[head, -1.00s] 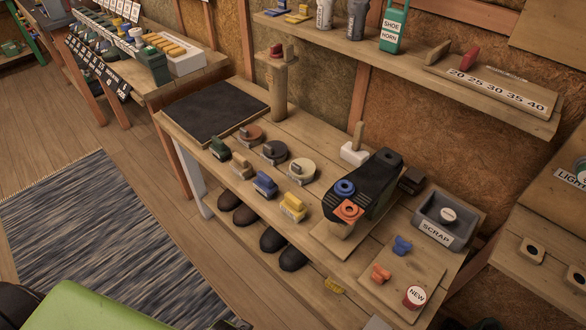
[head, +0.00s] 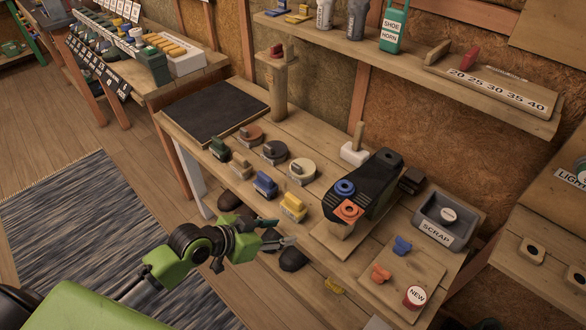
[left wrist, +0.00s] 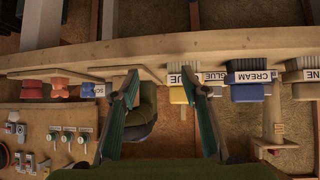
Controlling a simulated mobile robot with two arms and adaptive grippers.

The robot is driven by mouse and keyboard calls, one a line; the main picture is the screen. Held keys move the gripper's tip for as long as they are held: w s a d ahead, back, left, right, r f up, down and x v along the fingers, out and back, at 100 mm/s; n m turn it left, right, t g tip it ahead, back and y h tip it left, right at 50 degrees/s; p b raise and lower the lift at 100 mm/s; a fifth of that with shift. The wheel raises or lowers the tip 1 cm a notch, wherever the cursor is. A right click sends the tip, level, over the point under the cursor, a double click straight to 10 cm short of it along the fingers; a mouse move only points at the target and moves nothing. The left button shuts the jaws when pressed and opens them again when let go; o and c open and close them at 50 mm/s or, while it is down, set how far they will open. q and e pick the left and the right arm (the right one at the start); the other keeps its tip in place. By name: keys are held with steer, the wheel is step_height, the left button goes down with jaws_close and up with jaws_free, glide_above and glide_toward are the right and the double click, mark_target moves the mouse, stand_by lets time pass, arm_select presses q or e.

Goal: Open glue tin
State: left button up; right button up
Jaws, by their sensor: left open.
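My left gripper (head: 281,232) is open and empty, over the near edge of the workbench (head: 312,226) in the head view. Its two fingers stand apart in the left wrist view (left wrist: 162,88). I cannot tell for sure which container the GLUE label belongs to. In the head view no tin is readably marked as glue. My right gripper is not in view.
A yellow block (head: 293,207) and a blue block (head: 265,185) sit near the bench edge. A shelf (head: 450,85) overhangs the back.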

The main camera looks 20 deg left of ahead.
mark_target(295, 168)
arm_select(q)
steer(key=w+a+r+n+t, duration=0.1)
steer(key=w+a+r+t, duration=0.2)
steer(key=w+a+r, duration=0.55)
steer(key=x, duration=1.5)
steer(key=shift+w+a+f+b, duration=0.1)
steer(key=shift+w+f+b, duration=0.1)
steer(key=shift+f+b, duration=0.25)
steer(key=shift+c, duration=0.4)
jaws_close()
